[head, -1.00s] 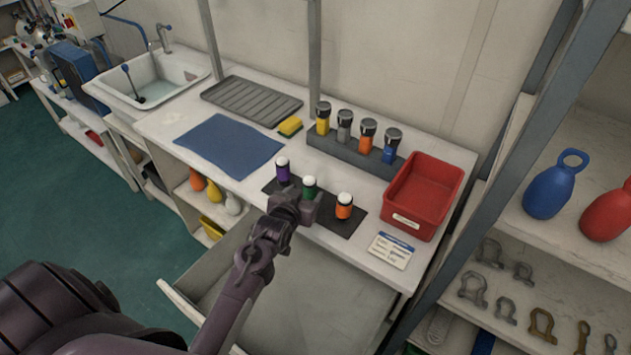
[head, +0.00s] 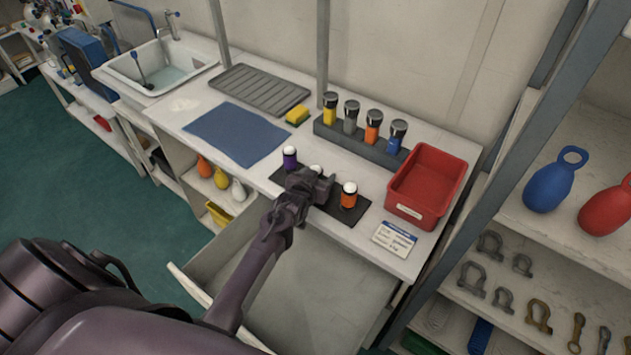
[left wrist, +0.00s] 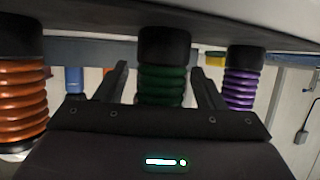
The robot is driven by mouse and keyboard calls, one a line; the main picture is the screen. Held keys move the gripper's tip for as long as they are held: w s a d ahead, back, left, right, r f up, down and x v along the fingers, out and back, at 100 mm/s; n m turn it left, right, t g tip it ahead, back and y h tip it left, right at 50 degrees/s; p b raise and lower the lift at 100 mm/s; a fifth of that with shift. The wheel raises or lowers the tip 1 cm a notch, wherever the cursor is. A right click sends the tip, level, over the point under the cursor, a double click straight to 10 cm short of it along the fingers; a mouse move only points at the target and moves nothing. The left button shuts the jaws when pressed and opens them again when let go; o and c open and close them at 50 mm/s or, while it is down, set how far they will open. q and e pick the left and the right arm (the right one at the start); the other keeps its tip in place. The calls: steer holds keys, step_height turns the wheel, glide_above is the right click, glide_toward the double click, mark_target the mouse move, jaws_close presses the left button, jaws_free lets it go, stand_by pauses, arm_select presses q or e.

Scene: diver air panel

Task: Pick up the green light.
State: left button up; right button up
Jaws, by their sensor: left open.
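The green light (left wrist: 162,85) has a ribbed green body and a black end; it stands between my left gripper's two fingers in the left wrist view. In the head view only its white cap (head: 315,169) shows behind my left gripper (head: 318,184). The gripper is open around the green light, with visible space beside the ribs. A purple light (head: 290,158) stands to the left and an orange light (head: 348,195) to the right in the head view. All three are on a dark mat (head: 343,214). My right gripper is not in view.
A grey rack (head: 365,147) with several coloured torches stands behind the mat. A red bin (head: 427,185) and a label card (head: 394,238) are to the right. A blue cloth (head: 236,134) and a yellow sponge (head: 297,115) lie left. An open drawer (head: 290,290) is below.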

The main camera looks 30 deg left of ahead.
arm_select(q)
steer(key=c, duration=1.1)
steer(key=shift+c, duration=0.2)
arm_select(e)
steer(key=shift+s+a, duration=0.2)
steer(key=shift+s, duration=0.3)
arm_select(q)
steer(key=shift+r, duration=0.1)
